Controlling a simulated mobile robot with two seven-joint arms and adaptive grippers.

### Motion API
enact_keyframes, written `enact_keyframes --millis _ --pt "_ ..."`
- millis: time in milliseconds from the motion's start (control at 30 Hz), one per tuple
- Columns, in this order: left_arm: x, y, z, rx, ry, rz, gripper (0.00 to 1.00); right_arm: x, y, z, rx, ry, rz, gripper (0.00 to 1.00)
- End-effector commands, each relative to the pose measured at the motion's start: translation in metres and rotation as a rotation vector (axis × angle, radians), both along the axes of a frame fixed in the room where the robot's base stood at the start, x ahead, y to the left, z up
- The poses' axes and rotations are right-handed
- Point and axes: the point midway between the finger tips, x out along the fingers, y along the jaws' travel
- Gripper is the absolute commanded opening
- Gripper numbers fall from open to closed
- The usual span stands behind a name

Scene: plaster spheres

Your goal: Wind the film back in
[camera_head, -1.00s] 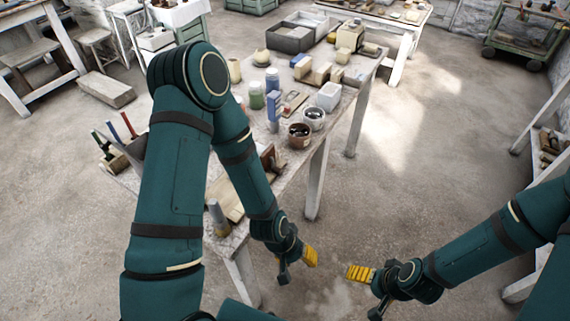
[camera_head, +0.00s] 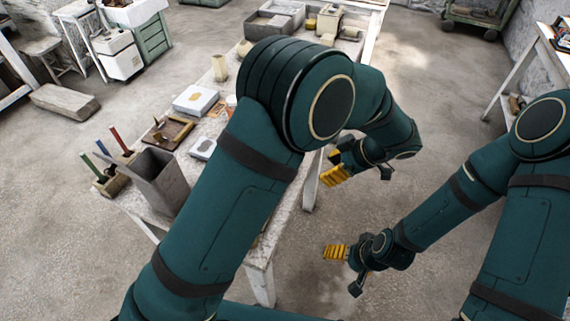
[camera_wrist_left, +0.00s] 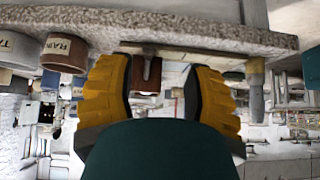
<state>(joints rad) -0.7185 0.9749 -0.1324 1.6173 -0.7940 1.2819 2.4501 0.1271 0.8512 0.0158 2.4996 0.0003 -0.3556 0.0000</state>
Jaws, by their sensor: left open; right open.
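I cannot make out any film or film holder in these views. My left gripper (camera_head: 358,170) is open and empty, with yellow finger pads, beside the right edge of the long worktable (camera_head: 262,284). In the left wrist view its two yellow fingers (camera_wrist_left: 157,80) are wide apart, with nothing between them, and the table slab (camera_wrist_left: 190,28) runs across the top. My right gripper (camera_head: 346,268) is open and empty, lower, over the floor to the right of the table. My left arm hides much of the tabletop.
On the table stand a white box (camera_head: 195,100), a brown tray (camera_head: 167,132), a grey bin (camera_head: 157,178), a tool block (camera_head: 110,180) and a beige vase (camera_head: 219,67). In the wrist view, a brown lettered pot (camera_wrist_left: 65,52) is near the left finger.

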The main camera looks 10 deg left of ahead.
Motion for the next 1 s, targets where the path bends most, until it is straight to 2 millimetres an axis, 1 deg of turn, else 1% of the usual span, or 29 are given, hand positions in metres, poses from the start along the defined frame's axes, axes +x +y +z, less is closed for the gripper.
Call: enact_keyframes --millis 33,100,200,267,367,467,800,1000 --pt "0.003 -0.006 0.011 0.027 -0.06 0.029 0.51 0.0 0.0 -0.001 0.0 0.0 0.0 0.87" --pt "0.005 -0.01 0.023 0.054 -0.121 0.067 0.51 0.0 0.0 -0.001 0.0 0.0 0.0 0.87" --pt "0.007 -0.012 0.03 0.074 -0.169 0.096 0.51 0.0 0.0 -0.001 0.0 -0.001 0.0 0.87" --pt "0.008 -0.009 0.029 0.079 -0.178 0.103 0.51 0.0 0.0 -0.002 0.0 -0.001 -0.001 0.87" --pt "0.01 -0.002 0.021 0.078 -0.178 0.105 0.51 0.001 0.0 -0.004 0.0 -0.002 -0.001 0.87" --pt "0.012 0.01 0.009 0.079 -0.175 0.106 0.51 0.001 0.0 -0.007 -0.001 -0.003 -0.001 0.87" --pt "0.024 0.056 -0.038 0.077 -0.174 0.105 0.51 0.003 -0.001 -0.016 -0.002 -0.007 -0.002 0.87" --pt "0.029 0.075 -0.057 0.077 -0.175 0.103 0.51 0.004 -0.001 -0.02 -0.002 -0.009 -0.002 0.87"
